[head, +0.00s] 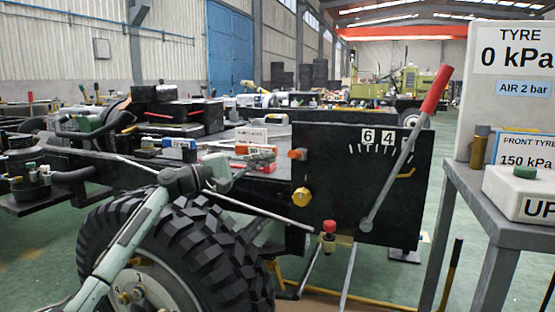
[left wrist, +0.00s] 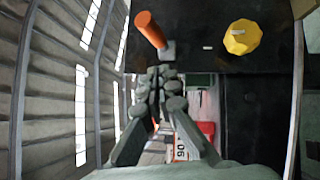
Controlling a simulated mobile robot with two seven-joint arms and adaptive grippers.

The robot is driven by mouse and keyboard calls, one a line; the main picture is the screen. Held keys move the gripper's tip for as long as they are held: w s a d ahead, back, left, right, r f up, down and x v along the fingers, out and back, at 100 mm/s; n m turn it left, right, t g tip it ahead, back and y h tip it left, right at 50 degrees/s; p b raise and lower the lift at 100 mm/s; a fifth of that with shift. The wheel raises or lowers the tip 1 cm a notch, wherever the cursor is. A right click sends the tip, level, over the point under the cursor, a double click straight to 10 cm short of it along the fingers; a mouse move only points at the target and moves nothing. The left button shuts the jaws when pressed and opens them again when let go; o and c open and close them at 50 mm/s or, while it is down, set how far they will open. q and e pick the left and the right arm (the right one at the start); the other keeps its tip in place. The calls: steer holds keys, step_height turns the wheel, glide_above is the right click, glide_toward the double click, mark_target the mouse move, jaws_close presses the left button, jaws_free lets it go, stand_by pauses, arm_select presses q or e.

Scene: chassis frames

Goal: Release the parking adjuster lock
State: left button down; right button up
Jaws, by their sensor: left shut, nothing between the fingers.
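A black panel (head: 350,185) carries a long lever with a red handle (head: 434,90), tilted to the right, and a scale with the numbers 6 and 4. An orange knob (head: 298,153) sticks out at the panel's upper left edge, and a yellow faceted knob (head: 302,197) sits below it. A red knob (head: 328,226) stands under the panel. No label shows which part is the adjuster lock. My left gripper (head: 270,157) is shut and empty, just left of the orange knob. In the left wrist view its fingertips (left wrist: 162,78) are together, close to the orange knob (left wrist: 150,30), with no clear contact.
A large tyre (head: 200,250) stands below my left arm. A grey table (head: 490,205) at right holds a pressure sign (head: 515,55) and a white block marked UP (head: 520,195). Small labelled boxes (head: 250,137) lie on the chassis behind the gripper. Thin rods slope below the panel.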

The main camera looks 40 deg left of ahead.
mark_target(297, 154)
arm_select(q)
steer(key=shift+w+d+r, duration=0.2)
steer(key=shift+d, duration=0.7)
steer(key=shift+w+d+r, duration=0.15)
steer(key=shift+d, duration=0.7)
